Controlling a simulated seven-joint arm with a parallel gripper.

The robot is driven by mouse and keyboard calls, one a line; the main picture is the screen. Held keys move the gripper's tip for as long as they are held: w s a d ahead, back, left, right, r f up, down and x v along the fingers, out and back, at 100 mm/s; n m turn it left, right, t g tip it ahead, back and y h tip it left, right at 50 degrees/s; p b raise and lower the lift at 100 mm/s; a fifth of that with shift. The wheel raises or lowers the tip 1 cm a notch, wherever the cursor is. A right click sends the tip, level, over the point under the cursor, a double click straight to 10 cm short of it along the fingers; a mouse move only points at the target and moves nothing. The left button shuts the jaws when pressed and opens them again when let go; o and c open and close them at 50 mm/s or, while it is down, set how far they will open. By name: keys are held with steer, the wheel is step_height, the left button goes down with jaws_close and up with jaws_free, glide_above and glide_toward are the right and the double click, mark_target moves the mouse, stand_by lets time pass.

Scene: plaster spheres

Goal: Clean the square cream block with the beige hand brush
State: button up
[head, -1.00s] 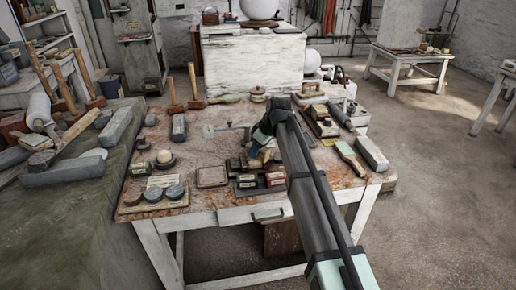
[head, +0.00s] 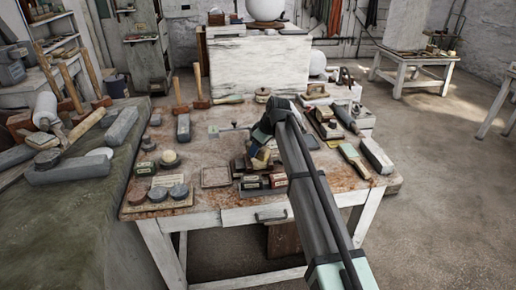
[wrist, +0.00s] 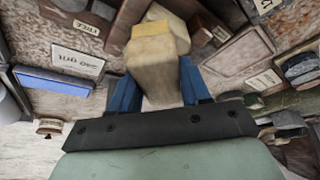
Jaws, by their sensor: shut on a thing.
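In the wrist view, the blue fingers of my gripper (wrist: 159,92) are shut on the beige hand brush (wrist: 152,75). A yellowish band, apparently its bristles, lies at the brush's far end. The cream block (wrist: 177,27) shows just beyond and partly behind that end. The brush hides part of it, and I cannot tell whether the two touch. In the head view, my gripper (head: 262,143) is low over the middle of the workbench (head: 193,160), and my wrist hides much of the brush and block.
Around the gripper are dark wooden blocks, a shallow tray (head: 216,176) and labelled boxes (head: 251,184). Round pads (head: 158,194) lie at the front left.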

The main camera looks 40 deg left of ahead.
mark_target(268, 150)
steer(key=shift+d, duration=2.15)
steer(key=shift+a, duration=0.15)
steer(key=shift+a, duration=2.05)
steer(key=shift+d, duration=0.15)
steer(key=shift+d, duration=2.1)
steer(key=shift+a, duration=0.15)
